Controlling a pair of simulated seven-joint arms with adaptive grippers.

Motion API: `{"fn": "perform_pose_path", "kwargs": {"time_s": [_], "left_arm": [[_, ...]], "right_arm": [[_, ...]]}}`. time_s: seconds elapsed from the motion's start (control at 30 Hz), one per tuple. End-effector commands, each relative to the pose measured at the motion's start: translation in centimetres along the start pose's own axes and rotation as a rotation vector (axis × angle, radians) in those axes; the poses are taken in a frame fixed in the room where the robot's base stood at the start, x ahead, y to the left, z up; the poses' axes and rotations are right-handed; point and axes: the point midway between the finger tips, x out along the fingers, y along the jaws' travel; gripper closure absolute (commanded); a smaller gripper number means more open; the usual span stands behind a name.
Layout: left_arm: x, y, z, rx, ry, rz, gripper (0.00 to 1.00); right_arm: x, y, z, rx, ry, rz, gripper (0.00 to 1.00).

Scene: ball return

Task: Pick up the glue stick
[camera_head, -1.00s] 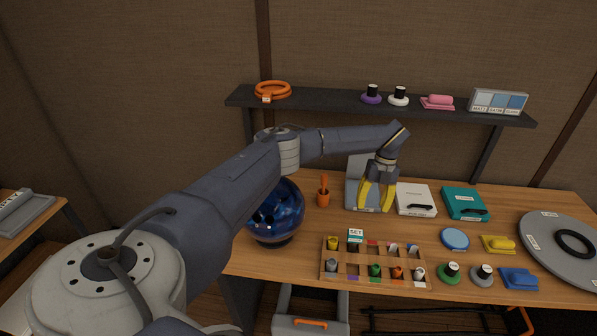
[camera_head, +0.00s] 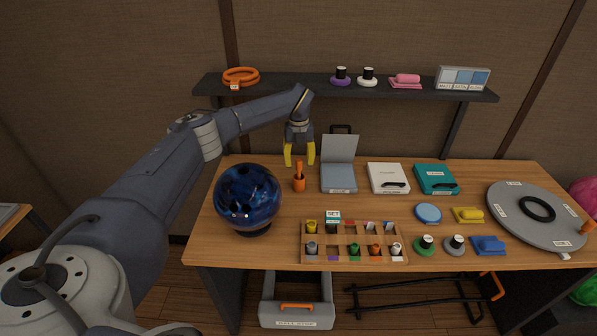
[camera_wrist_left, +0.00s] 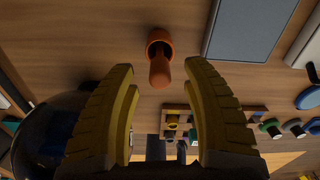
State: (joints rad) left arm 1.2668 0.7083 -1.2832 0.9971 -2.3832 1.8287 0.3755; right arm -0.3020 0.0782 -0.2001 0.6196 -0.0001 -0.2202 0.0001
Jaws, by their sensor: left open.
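An orange stick-like object (camera_head: 299,184) with a wide round base and thinner top stands upright on the table, right of the blue ball. It best matches the glue stick, though no label on it is readable. In the left wrist view the orange object (camera_wrist_left: 159,70) lies between and just beyond the fingertips. My left gripper (camera_head: 299,161) has yellow fingers spread apart, pointing down, empty, above and close to the orange object. It also shows in the left wrist view (camera_wrist_left: 158,90). I cannot tell whether the fingers touch it. My right gripper is not in view.
A blue bowling ball (camera_head: 247,196) stands to the left and an open grey case (camera_head: 339,178) close to the right. A wooden compartment tray (camera_head: 353,257) with small bottles lies in front. A dark shelf (camera_head: 420,91) hangs behind. Bare table lies between ball and tray.

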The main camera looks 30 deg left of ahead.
Motion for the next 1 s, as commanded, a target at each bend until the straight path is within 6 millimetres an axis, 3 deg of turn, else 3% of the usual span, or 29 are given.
{"fn": "perform_pose_path", "kwargs": {"time_s": [0.3, 0.6, 1.0], "left_arm": [[3.9, 0.0, 0.0, -0.001, 0.002, 0.001, 0.51], [4.4, 0.0, 0.0, -0.001, 0.001, 0.001, 0.49], [4.3, 0.0, 0.0, -0.001, 0.001, 0.001, 0.95]], "right_arm": [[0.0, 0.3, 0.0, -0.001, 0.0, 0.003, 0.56], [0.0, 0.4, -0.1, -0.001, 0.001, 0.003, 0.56], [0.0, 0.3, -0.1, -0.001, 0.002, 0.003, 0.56]]}}
